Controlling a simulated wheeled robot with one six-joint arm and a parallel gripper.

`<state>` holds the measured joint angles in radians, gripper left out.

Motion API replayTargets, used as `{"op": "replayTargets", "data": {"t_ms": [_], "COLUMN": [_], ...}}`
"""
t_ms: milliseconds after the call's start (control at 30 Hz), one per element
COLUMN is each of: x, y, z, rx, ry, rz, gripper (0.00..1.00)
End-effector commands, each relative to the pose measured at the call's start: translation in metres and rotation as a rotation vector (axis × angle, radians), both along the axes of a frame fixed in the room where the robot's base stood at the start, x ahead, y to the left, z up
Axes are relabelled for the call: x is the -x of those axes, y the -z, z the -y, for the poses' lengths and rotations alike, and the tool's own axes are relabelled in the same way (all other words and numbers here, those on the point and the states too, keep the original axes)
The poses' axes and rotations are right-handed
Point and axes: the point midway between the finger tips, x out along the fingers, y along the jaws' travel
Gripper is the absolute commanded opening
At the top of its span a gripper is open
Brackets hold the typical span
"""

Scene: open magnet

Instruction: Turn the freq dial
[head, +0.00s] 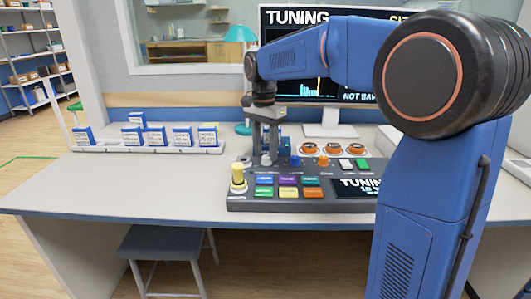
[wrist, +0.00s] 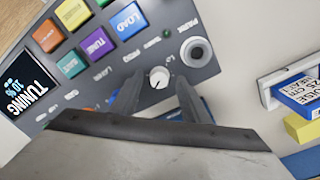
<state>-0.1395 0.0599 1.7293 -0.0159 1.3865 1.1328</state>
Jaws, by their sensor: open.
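A small white round dial (wrist: 159,76) with a dark pointer mark sits on the grey console (wrist: 208,72). The label beside it is too small to read surely, though it may say FREQ. My gripper (wrist: 157,84) is open, with its two fingers on either side of the dial. I cannot tell whether they touch it. In the head view my gripper (head: 267,147) points down over the back left of the console (head: 290,207), above the pale dial (head: 266,160).
A blue knob (head: 295,161) and an orange knob (head: 323,161) stand right of the dial. Coloured buttons (head: 288,181), a yellow-topped post (head: 238,175) and a small screen (head: 356,187) are nearer. A rack of blue-white boxes (head: 182,137) stands left. The front left desk is clear.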

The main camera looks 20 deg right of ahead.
Motion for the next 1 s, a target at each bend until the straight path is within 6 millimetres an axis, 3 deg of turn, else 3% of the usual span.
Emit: {"op": "replayTargets", "data": {"t_ms": [167,467,633,1000], "x": [0.0006,0.0005,0.0005,0.0007], "y": [0.0108,0.0121,0.0119,0.0117], "z": [0.0003,0.0003,0.0003,0.0003], "rx": [0.000,0.000,-0.001,0.000], "ry": [0.000,0.000,0.000,-0.042], "rz": [0.000,0.000,0.001,0.001], "gripper": [0.42,0.42,0.01,0.01]}}
